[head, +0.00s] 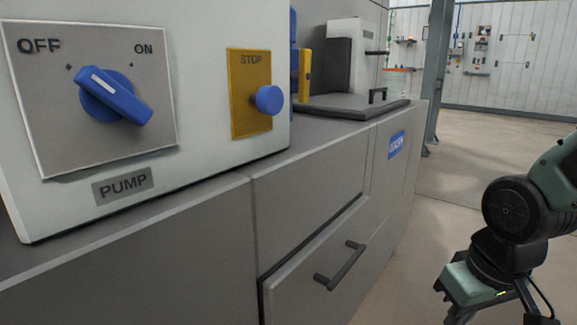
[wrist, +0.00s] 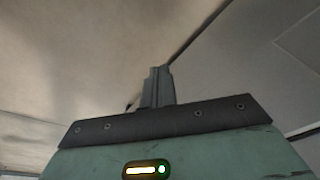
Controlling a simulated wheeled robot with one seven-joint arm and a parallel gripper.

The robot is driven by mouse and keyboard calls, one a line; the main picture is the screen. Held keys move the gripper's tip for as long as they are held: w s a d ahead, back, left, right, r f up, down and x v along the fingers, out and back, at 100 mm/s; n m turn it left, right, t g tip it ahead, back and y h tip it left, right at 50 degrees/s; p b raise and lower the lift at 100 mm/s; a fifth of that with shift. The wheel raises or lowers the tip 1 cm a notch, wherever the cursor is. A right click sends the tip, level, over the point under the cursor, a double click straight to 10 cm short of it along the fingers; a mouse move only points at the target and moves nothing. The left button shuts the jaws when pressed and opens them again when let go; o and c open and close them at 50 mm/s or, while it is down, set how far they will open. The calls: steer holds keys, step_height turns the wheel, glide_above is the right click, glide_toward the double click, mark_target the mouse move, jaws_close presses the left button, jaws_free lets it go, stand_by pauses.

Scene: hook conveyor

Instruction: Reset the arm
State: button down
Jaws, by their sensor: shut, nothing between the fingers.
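My arm (head: 515,210) is at the right edge of the head view, apart from the cabinet and the control box. Its dark joint and green links hang over the floor, and the gripper fingers are not clear there. In the wrist view my gripper (wrist: 157,85) shows as two grey fingers pressed together above a dark plate. The fingers are shut with nothing between them.
A white pump control box (head: 215,50) with a blue rotary knob (head: 113,95) and a blue stop button (head: 268,99) stands on a grey cabinet (head: 200,270). A drawer handle (head: 340,267) sticks out. A grey post (head: 437,70) stands behind. The floor (head: 475,150) at right is clear.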

steer(key=s+a+r+n+g+p, duration=0.2)
steer(key=s+a+r+n+p, duration=0.4)
steer(key=s+a, duration=0.5)
step_height(320, 180, up, 37)
steer(key=p, duration=3.5)
steer(key=shift+w+m, duration=0.25)
steer(key=shift+m, duration=0.05)
